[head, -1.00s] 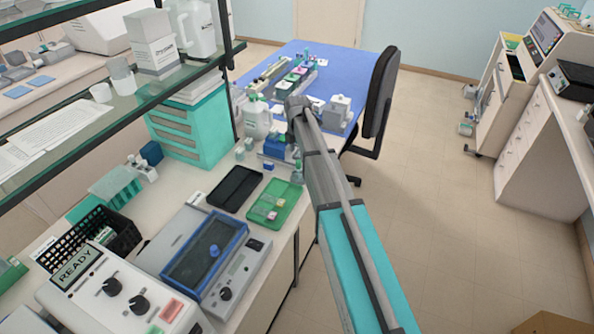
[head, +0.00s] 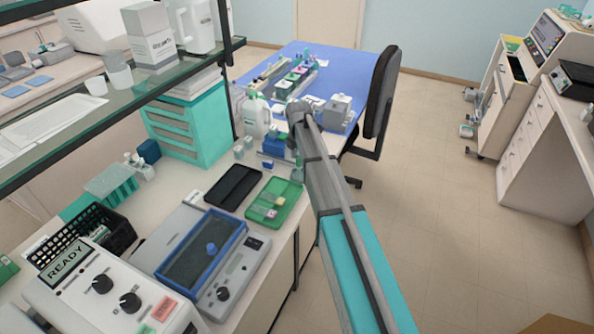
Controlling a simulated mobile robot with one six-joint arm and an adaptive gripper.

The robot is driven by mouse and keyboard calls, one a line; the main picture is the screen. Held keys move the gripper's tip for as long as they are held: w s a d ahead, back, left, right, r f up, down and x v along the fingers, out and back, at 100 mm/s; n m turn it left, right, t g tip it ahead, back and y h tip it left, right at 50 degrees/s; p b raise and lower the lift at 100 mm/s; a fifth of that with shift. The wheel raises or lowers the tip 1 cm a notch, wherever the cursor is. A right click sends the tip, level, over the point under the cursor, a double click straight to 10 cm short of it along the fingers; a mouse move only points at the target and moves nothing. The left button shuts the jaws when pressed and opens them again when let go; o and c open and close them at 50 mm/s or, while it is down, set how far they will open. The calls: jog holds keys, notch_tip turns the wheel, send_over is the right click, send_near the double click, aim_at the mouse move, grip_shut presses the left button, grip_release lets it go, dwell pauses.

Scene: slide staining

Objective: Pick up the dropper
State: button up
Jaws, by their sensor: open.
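My arm reaches forward over the bench's right edge, and my gripper (head: 296,166) hangs down at its far end, above the bench just behind the green tray. It is small and partly covered by my arm; the jaws are open and no held object shows. I cannot make out the dropper for certain. Small items, among them a blue block (head: 274,146), stand left of my gripper, and a dropper among them is too small to tell.
A green tray (head: 290,204) with small pieces and a black tray (head: 214,197) lie on the bench. A blue-framed device (head: 190,278) is in front. A glass shelf overhangs the left. A black chair (head: 382,92) stands beyond; floor at right is clear.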

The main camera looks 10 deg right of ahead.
jog(key=shift+f+b, duration=0.35)
jog(key=shift+f, duration=0.3)
jog(key=c, duration=0.9)
